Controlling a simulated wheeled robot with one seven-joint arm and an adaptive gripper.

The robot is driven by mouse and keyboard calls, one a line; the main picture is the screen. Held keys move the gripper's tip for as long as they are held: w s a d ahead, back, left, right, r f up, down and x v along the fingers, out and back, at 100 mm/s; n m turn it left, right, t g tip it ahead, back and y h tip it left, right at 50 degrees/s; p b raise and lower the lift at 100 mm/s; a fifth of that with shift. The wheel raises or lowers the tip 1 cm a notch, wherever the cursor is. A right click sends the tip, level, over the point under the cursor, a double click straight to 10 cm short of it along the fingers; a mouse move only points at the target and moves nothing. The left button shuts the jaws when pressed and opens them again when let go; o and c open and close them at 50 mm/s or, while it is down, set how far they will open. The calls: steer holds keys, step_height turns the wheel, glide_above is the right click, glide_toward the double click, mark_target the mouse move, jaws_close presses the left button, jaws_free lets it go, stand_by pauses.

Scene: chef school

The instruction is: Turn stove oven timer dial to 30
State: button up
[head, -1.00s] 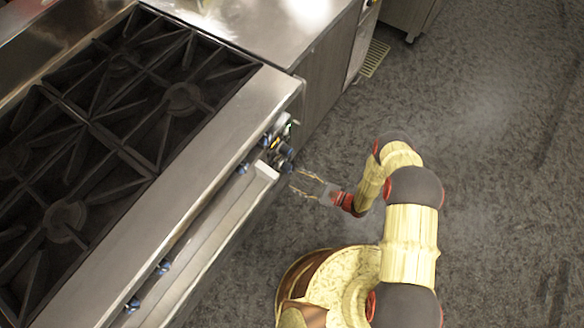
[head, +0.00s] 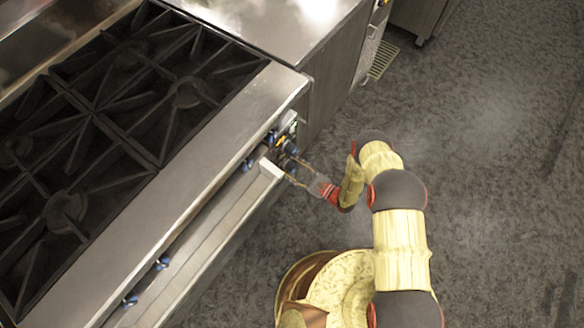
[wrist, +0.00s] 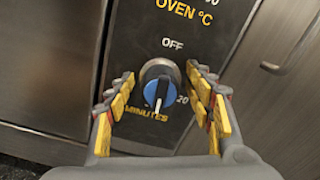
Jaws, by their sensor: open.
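The timer dial (wrist: 159,94) is a round blue knob with a white pointer line on a grey collar. In the wrist view its pointer line points down in the picture, toward the "MINUTES" lettering. "OFF" is printed above it and "20" at its lower right; other marks around it are hidden or too small to read. My gripper (wrist: 162,108) is open, with one yellow-padded finger on each side of the dial and visible gaps to it. In the head view my gripper (head: 292,172) reaches the right end of the stove front (head: 215,211).
The dark panel (wrist: 205,50) carries "OVEN °C" lettering above the dial. Burner grates (head: 75,165) cover the stove top. The grey floor (head: 490,170) right of my arm is clear.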

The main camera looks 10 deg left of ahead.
steer(key=c, duration=1.1)
steer(key=shift+c, duration=0.3)
